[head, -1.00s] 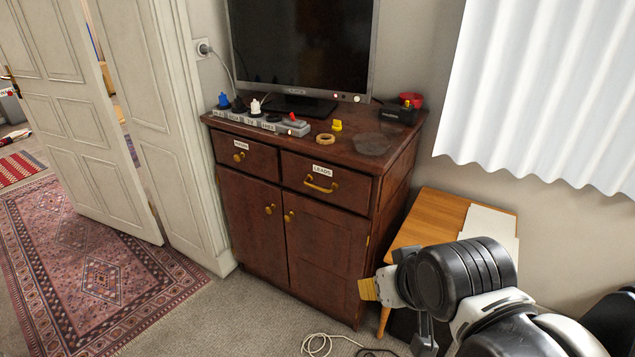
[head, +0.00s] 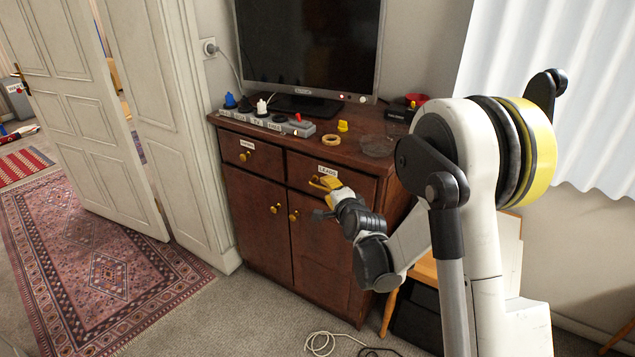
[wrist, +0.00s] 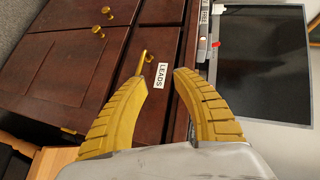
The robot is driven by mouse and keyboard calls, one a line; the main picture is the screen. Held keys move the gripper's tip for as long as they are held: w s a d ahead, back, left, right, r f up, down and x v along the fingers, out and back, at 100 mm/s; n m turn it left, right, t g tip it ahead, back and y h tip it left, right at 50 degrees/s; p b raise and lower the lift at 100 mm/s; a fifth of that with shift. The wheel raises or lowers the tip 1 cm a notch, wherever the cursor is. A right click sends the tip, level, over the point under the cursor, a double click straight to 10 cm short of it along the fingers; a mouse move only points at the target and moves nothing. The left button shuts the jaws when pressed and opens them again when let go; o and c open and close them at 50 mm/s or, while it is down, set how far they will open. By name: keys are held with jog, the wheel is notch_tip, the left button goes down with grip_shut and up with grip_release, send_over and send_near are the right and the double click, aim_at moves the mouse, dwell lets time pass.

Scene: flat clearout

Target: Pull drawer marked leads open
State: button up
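The drawer marked LEADS (head: 359,183) is the upper right drawer of a dark wooden cabinet and looks shut. Its white label (head: 328,169) also shows in the wrist view (wrist: 161,75). My gripper (head: 325,184) is in front of this drawer, overlapping its brass handle in the head view. In the wrist view my gripper (wrist: 158,76) is open, its two yellow fingers apart and pointing at the drawer front. The brass handle (wrist: 143,63) shows just beyond the left fingertip. I cannot tell whether they touch.
A second drawer (head: 262,160) is on the left, with knobbed doors (head: 320,240) below. A monitor (head: 310,45), power strip (head: 265,122) and tape roll (head: 331,140) stand on top. A wooden side table (head: 423,270) is at the right. A cable (head: 320,343) lies on the floor.

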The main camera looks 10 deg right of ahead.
aim_at(323, 189)
notch_tip(323, 189, down, 8)
jog(key=w+d+r+m+t, duration=0.1)
jog(key=w+m+t, duration=0.1)
jog(key=w+m, duration=0.15)
jog(key=shift+m+h, duration=0.35)
jog(key=shift+h, duration=0.05)
jog(key=w+b, duration=0.1)
jog(key=w, duration=0.2)
jog(key=w+f+b, duration=0.1)
jog(key=w, duration=0.1)
jog(key=w+f+b, duration=0.1)
jog(key=w, duration=0.2)
jog(key=shift+w+a, duration=0.1)
jog(key=shift+w, duration=0.7)
jog(key=shift+r, duration=0.1)
grip_shut()
